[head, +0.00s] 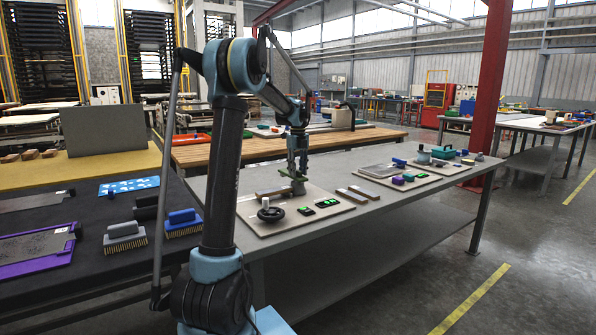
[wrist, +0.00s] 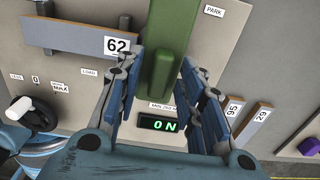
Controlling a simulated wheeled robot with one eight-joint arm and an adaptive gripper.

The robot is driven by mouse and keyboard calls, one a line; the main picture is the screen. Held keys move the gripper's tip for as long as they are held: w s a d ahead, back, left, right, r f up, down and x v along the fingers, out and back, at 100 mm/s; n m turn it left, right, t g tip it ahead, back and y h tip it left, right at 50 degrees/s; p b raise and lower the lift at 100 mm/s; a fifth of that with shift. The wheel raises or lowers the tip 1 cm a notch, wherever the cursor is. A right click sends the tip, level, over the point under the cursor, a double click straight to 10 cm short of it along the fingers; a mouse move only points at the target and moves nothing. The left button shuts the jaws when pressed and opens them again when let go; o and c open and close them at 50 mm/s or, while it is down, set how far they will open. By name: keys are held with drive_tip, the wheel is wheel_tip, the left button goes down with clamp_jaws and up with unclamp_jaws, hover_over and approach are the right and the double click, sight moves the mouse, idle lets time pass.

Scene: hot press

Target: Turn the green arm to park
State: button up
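The green arm (wrist: 170,50) lies on a beige panel (wrist: 240,60) in the wrist view. Its lower end is between the two fingers of my gripper (wrist: 163,62), with a visible gap on each side. My gripper is open. A PARK label (wrist: 214,11) is at the upper right of the green arm, and a LOAD label (wrist: 90,72) is to the left. In the head view my gripper (head: 297,165) points down over the panel, and a small part of the green arm (head: 298,186) shows beneath it.
A bar marked 62 (wrist: 75,38) lies left of the green arm. A lit ON display (wrist: 158,124) is below it. Bars marked 95 (wrist: 228,118) and 29 (wrist: 250,125) lie to the right. A black wheel (head: 270,213) with a white knob stands at the panel's near left.

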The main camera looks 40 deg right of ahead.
wheel_tip(320, 180, up, 12)
idle(0.8)
idle(0.5)
